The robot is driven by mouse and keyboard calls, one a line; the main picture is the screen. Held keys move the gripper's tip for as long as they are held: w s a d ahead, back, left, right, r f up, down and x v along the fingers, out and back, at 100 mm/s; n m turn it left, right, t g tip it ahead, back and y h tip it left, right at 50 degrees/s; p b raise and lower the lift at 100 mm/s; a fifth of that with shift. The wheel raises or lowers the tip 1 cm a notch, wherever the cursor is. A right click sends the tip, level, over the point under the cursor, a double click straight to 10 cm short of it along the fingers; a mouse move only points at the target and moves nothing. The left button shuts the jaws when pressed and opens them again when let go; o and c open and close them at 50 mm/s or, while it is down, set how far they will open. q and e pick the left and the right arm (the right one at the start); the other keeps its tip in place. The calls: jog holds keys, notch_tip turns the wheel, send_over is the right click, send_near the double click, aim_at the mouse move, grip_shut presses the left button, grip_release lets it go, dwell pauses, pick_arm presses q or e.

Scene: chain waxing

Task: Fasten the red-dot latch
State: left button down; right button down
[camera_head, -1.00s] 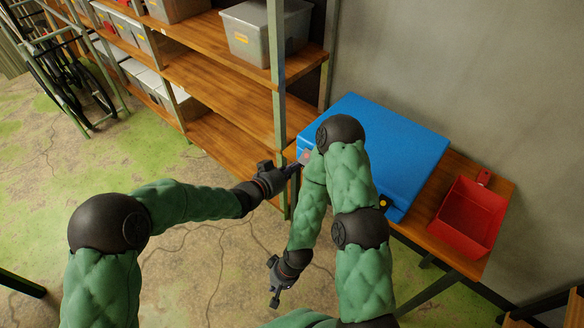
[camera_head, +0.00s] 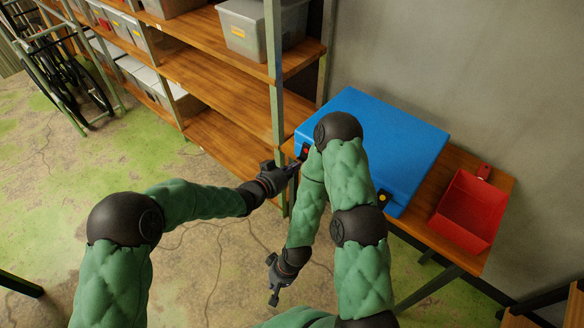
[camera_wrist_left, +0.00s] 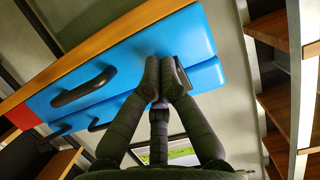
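A blue case (camera_head: 385,135) lies on the wooden bench, its lid down. The red-dot latch (camera_head: 305,151) is a small black piece with a red dot at the case's left front corner. It looks flat against the case side. My left gripper (camera_head: 295,166) is just below this latch. In the left wrist view its fingers (camera_wrist_left: 161,78) are together at the case's seam, partly covering a dark latch frame (camera_wrist_left: 183,74); contact is unclear. A yellow-dot latch (camera_head: 383,199) is further right, partly behind my arm. My right gripper (camera_head: 273,284) hangs low over the floor, away from the case.
A red bin (camera_head: 469,209) stands on the bench right of the case. Wooden shelves (camera_head: 215,85) with grey boxes stand left, their green post close to my left gripper. Black handles (camera_wrist_left: 84,88) stick out from the case front. A wall is behind the bench.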

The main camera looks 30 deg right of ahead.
pick_arm(q)
jog(key=shift+d+r, duration=0.1)
pick_arm(e)
jog(key=shift+r, duration=0.1)
pick_arm(q)
jog(key=shift+r+p, duration=0.6)
jog(key=shift+r, duration=0.05)
pick_arm(e)
jog(key=shift+r, duration=0.4)
pick_arm(q)
jog(key=shift+f, duration=0.1)
